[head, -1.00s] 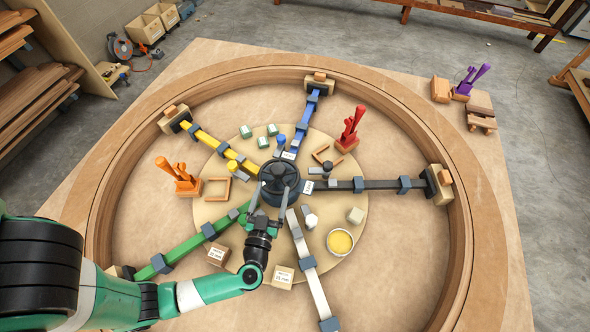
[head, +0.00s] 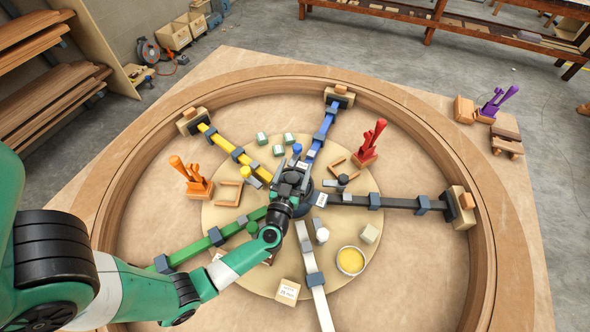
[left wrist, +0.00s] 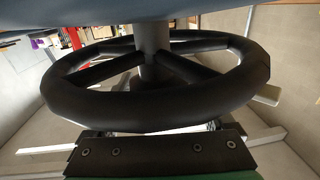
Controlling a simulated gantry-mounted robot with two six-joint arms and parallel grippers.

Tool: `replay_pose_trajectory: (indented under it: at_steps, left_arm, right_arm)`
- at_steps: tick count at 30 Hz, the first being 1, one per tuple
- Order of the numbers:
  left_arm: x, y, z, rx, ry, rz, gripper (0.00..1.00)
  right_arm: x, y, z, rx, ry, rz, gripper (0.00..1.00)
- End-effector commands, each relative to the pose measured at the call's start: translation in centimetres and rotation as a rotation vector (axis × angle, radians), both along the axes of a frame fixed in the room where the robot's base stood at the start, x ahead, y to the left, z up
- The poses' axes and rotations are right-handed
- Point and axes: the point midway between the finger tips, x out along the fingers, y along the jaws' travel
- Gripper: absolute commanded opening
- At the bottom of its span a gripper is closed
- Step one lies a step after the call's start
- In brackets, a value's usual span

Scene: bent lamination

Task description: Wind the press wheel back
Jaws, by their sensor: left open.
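The press wheel is a black, spoked handwheel on a thick post. It fills most of the left wrist view (left wrist: 155,112). In the head view it is at the hub of the round board, largely covered by my left gripper (head: 292,172). My left gripper is open and reaches over the hub from the lower left. In the left wrist view its dark palm lies along the bottom edge, right up close to the wheel's near rim. The fingertips are hidden there, and I cannot tell whether they touch the rim. My right gripper does not show.
Green (head: 225,235), yellow (head: 222,144), blue (head: 321,134), black (head: 385,202) and white (head: 310,262) bars radiate from the hub. Orange (head: 195,178) and red (head: 370,145) clamps and a yellow-filled bowl (head: 350,261) stand around it.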

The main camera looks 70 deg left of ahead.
Motion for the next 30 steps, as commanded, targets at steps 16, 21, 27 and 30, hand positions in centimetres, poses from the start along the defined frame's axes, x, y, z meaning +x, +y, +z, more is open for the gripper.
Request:
replay_pose_trajectory:
  at_steps: [16,21,27,30]
  left_arm:
    - [-0.01,-0.04,0.01,0.0,0.0,0.0,0.22]
    - [-0.01,-0.04,0.02,0.0,0.0,0.0,0.01]
    - [-0.02,-0.05,0.14,-0.001,0.001,0.02,0.01]
    - [-0.03,-0.01,0.26,-0.001,0.0,0.05,0.01]
  right_arm:
    - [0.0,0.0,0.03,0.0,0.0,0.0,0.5]
    - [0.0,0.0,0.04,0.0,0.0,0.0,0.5]
    - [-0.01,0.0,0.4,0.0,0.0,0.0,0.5]
    - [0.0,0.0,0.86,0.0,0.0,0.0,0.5]
